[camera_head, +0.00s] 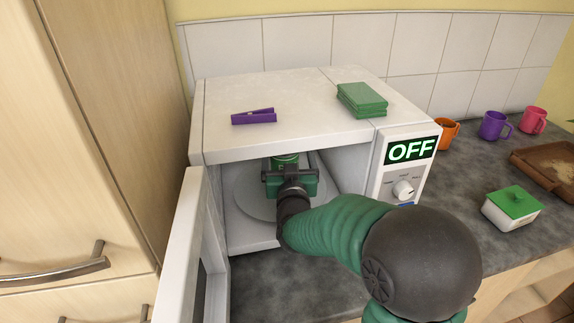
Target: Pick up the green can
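The green can (285,160) stands inside the open microwave (285,88), toward the back. Only its upper part shows; my gripper hides the rest. My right arm comes in from the lower right, and its gripper (288,173) is inside the microwave, right in front of the can. Its fingers are mostly hidden by its own body, so I cannot tell whether they are closed on the can. My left gripper is out of view.
The microwave door (183,250) hangs open at the left. A purple clip (254,117) and green sponges (362,99) lie on top. A lidded dish (512,208), a wooden tray (545,163) and orange, purple (493,125) and pink mugs are at the right.

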